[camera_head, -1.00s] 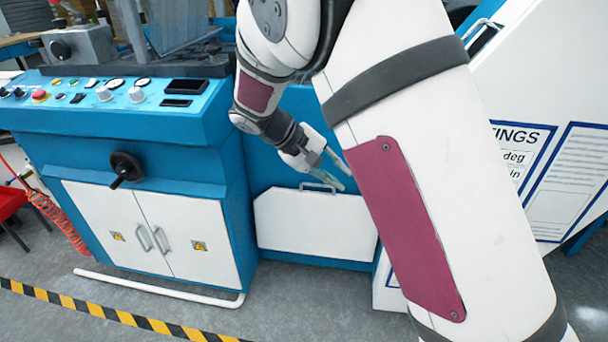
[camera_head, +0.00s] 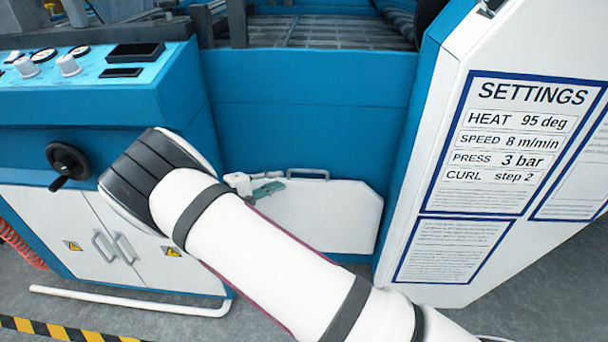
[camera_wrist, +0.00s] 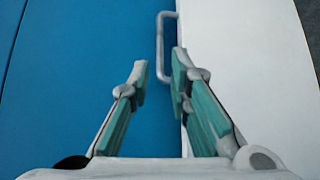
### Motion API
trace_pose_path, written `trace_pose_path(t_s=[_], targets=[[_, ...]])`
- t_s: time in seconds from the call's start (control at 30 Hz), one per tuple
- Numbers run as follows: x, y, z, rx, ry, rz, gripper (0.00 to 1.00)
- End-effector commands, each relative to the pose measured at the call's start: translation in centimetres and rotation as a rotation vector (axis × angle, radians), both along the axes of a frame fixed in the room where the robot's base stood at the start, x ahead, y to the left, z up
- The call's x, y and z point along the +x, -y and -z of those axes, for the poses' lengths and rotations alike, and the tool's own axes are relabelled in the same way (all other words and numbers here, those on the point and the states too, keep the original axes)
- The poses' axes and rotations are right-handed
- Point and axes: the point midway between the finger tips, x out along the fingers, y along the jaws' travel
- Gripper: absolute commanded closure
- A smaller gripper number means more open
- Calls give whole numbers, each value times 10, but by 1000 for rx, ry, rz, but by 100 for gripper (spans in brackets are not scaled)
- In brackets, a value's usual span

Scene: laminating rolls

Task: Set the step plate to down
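The step plate (camera_head: 325,222) is a white panel with cut top corners, standing upright against the blue machine front. A grey bar handle (camera_head: 308,172) sits at its top edge. The handle also shows in the wrist view (camera_wrist: 160,45), beside the white plate (camera_wrist: 245,50). My gripper (camera_head: 268,188) is at the plate's upper left, just left of the handle. In the wrist view my gripper (camera_wrist: 160,78) is open, its green-padded fingers apart with nothing between them. The handle lies ahead of the fingertips; I cannot tell if the right finger touches it. My arm hides the plate's lower left.
A control panel (camera_head: 90,78) and a black handwheel (camera_head: 68,163) are at the left. A white cabinet (camera_head: 120,240) with a white floor rail (camera_head: 130,301) stands below. A slanted settings board (camera_head: 510,145) closes off the right side. Grey floor lies in front.

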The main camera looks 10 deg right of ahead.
Motion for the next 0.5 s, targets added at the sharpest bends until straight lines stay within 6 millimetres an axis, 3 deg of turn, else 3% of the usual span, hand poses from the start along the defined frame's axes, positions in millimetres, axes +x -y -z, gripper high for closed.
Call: trace_pose_path(t_s=[0.3,0.5], targets=[[24,59,16,-1,-2,5,82],[36,85,22,0,-1,3,82]])
